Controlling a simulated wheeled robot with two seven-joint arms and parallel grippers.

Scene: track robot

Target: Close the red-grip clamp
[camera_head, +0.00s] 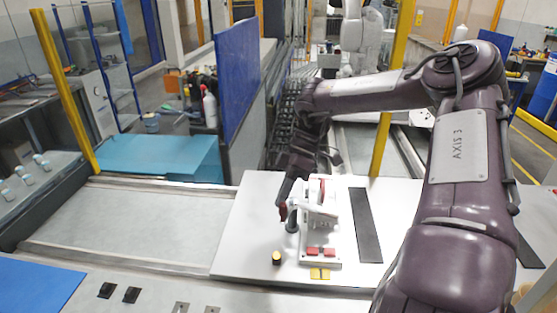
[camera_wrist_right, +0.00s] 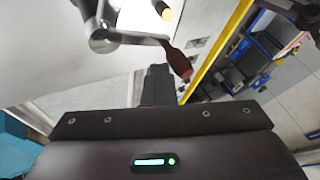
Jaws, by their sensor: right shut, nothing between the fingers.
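The clamp (camera_head: 292,218) is a metal toggle clamp beside a white fixture (camera_head: 318,222) on the pale panel (camera_head: 235,240). Its red grip (camera_head: 283,212) sticks out on the left side of the fixture. In the right wrist view the red grip (camera_wrist_right: 180,63) hangs from the end of the clamp's metal lever (camera_wrist_right: 138,37). My right gripper (camera_head: 287,193) comes down from above, close to the red grip. Its dark fingers (camera_wrist_right: 156,76) are shut and empty, just left of the grip in the wrist view; I cannot tell whether they touch it. My left gripper is not in view.
A black peg with a yellow top (camera_head: 277,258) stands in front of the clamp. Red pads (camera_head: 313,252) and yellow pads (camera_head: 320,273) lie at the fixture's front. A dark strip (camera_head: 366,225) lies to its right. The panel's left part is clear.

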